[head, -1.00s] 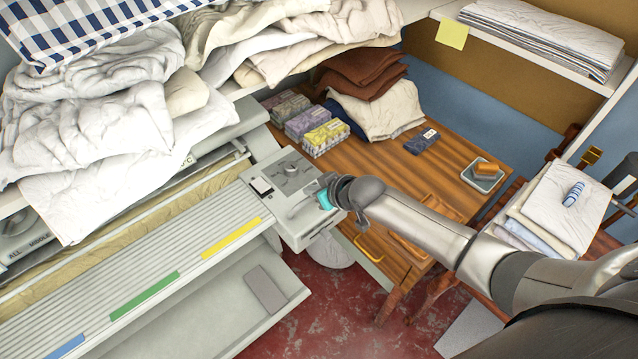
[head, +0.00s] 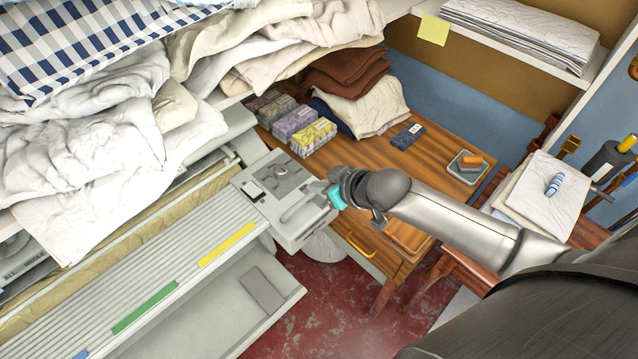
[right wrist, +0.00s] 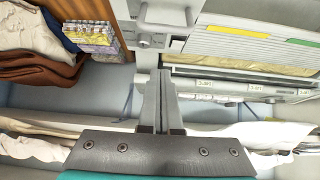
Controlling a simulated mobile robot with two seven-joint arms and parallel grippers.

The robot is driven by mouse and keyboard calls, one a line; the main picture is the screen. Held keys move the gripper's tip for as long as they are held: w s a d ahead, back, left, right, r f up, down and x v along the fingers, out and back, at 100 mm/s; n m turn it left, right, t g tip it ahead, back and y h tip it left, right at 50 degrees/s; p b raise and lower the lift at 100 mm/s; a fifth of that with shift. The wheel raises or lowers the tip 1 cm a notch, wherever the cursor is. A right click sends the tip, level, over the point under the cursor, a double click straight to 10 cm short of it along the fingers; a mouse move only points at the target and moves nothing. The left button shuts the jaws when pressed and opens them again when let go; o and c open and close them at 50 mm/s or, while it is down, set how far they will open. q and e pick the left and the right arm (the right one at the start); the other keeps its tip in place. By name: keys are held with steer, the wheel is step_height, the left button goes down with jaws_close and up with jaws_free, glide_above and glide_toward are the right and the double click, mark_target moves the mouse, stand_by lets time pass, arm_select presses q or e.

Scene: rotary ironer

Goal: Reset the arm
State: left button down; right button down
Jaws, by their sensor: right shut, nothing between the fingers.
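My right arm reaches in from the right in the head view. Its right gripper (head: 319,193), with a teal band behind the fingers, is beside the right end of the ironer's grey control box (head: 283,186). In the right wrist view the two fingers (right wrist: 160,76) are pressed together with nothing between them. A light grey curved handle (head: 296,209) sits on the near side of the box, close to the fingertips. I cannot tell whether they touch it. My left gripper is not in view.
The ironer's slatted board (head: 150,285) fills the lower left, with white laundry (head: 75,150) heaped above it. A wooden table (head: 440,150) behind the gripper holds boxes (head: 312,137), folded cloths and a small tray. Red floor (head: 335,300) is open below.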

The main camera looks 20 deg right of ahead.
stand_by(0.6)
steer(key=s+d+f+m+g+h+b, duration=0.15)
steer(key=s+f+b, duration=0.25)
steer(key=f, duration=0.8)
steer(key=s+d+f+g+h+b, duration=0.1)
steer(key=s+d+f+b, duration=0.3)
steer(key=f, duration=0.8)
steer(key=s+d+f+m+g+h+b, duration=0.1)
steer(key=s+f+b, duration=0.4)
steer(key=f, duration=0.7)
steer(key=s+a+f+g+b, duration=0.2)
steer(key=s+a+f+b, duration=0.1)
steer(key=s+f, duration=0.6)
steer(key=s+a+f+n+g+b, duration=0.1)
steer(key=s+f+b, duration=0.4)
steer(key=s+f, duration=0.5)
steer(key=s+a+g, duration=0.1)
steer(key=s+a, duration=0.1)
steer(key=s, duration=0.4)
steer(key=shift+s+a+f, duration=0.2)
steer(key=shift+s+a, duration=0.05)
steer(key=shift+a, duration=0.05)
